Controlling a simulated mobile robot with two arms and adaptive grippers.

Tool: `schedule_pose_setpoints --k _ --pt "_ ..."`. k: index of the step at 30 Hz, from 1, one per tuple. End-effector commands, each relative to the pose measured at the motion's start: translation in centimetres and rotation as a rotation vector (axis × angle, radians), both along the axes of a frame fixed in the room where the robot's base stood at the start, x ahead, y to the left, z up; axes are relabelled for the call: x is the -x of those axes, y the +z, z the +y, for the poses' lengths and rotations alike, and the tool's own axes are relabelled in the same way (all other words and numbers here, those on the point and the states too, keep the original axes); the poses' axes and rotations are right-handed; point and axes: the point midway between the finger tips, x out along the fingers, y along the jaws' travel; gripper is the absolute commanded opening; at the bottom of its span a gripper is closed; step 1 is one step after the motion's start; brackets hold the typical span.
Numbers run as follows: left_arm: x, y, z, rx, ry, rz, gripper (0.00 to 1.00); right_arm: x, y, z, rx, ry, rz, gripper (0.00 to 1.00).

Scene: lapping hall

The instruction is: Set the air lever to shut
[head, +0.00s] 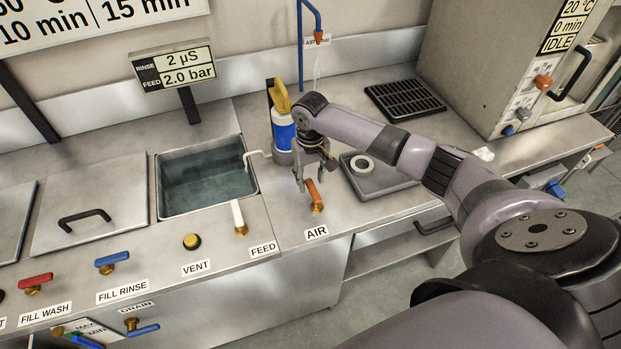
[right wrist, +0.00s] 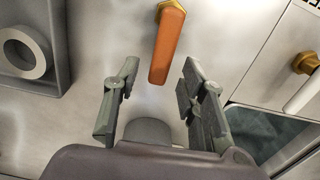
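The air lever (head: 316,196) has an orange handle on a brass mount, behind the AIR label (head: 316,232) at the bench's front edge. Its handle points back from the mount, slightly left. In the right wrist view, the lever (right wrist: 167,45) hangs from its brass mount at the top, its free end near the gap between my fingers. My right gripper (head: 311,180) is open above and behind the lever. The right wrist view shows the open fingers (right wrist: 160,78) apart, one on each side of the handle's line, with no clear contact. My left gripper is not in view.
The white feed lever (head: 238,216) stands left of the air lever, by a water-filled sink (head: 205,176). A grey tray (head: 378,186) with a white ring (head: 362,165) lies to the right. A blue-and-white bottle (head: 283,132) stands behind my gripper.

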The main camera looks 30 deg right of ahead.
Motion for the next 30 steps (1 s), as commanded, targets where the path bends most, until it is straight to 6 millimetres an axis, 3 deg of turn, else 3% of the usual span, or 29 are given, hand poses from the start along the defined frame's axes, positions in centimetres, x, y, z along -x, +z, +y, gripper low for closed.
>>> schedule_pose_setpoints --k 4,13,30 --pt "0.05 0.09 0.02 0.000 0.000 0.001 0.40 0.05 -1.01 -0.01 0.001 0.001 0.001 0.38" --pt "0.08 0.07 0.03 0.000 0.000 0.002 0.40 0.04 -1.17 -0.01 0.001 0.001 0.000 0.38" --pt "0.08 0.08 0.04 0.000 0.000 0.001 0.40 0.03 -1.11 -0.03 0.001 0.000 0.000 0.00"
